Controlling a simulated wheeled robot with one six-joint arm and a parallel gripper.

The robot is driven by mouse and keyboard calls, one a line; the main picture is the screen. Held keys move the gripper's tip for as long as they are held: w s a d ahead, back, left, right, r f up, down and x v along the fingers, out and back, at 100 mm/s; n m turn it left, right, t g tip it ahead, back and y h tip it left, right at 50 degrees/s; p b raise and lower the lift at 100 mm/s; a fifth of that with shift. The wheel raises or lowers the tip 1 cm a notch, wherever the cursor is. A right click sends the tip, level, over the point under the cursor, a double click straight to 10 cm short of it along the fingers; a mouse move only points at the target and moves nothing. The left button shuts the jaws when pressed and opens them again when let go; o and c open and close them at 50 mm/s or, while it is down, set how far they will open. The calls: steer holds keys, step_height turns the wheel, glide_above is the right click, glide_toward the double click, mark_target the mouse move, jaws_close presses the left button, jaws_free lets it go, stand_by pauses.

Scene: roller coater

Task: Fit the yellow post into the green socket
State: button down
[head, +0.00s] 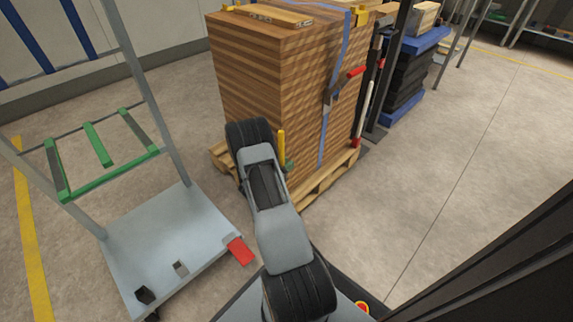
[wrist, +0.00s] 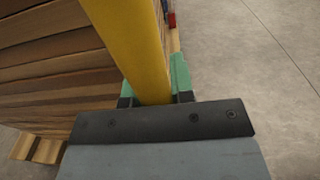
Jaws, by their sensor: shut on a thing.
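The yellow post (head: 281,146) stands roughly upright beside the stack of boards in the head view. The wrist view shows the post (wrist: 138,45) close up, rising from between the jaws. My gripper (wrist: 155,98) is shut on the post. In the head view, the arm hides most of the gripper. Green pieces (wrist: 180,74) flank the post at the jaws; I cannot tell whether they are finger parts or a socket. Green bars (head: 98,144) sit on the rack at the left; no clear socket opening shows in them.
The strapped board stack (head: 265,75) on a pallet (head: 325,184) is close beside my gripper. A grey cart deck (head: 160,237) with upright poles and a red tab (head: 240,251) is at the left. Blue pallets (head: 405,100) stand behind. The floor at the right is clear.

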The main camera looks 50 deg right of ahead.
steer(key=shift+f+b, duration=1.15)
steer(key=shift+f, duration=0.4)
steer(key=c, duration=0.9)
jaws_free()
steer(key=a+p, duration=0.4)
steer(key=a, duration=0.9)
steer(key=shift+w+a+r, duration=0.2)
steer(key=shift+w+a, duration=0.1)
steer(key=shift+a, duration=0.1)
step_height(320, 180, up, 18)
steer(key=s+a+m+g+y+p, duration=0.1)
steer(key=a+m+g+y+p, duration=0.2)
steer(key=m+p, duration=0.5)
steer(key=s+a+r+m+t+y+p, duration=0.2)
steer(key=a+r+y+p, duration=0.3)
steer(key=r+p, duration=0.4)
steer(key=s+a+r+m+t+y+p, duration=0.2)
steer(key=a+r+p, duration=0.6)
steer(key=r, duration=1.4)
steer(key=s+a+r+m+t+y+p, duration=0.3)
steer(key=s+a+r+m+y+p, duration=0.2)
steer(key=r+p, duration=0.7)
step_height(320, 180, up, 3)
steer(key=s+a+y, duration=0.1)
steer(key=a+y, duration=0.1)
steer(key=y, duration=0.1)
steer(key=shift+a+r+m, duration=0.15)
steer(key=shift+a+m, duration=0.1)
steer(key=shift+m, duration=0.05)
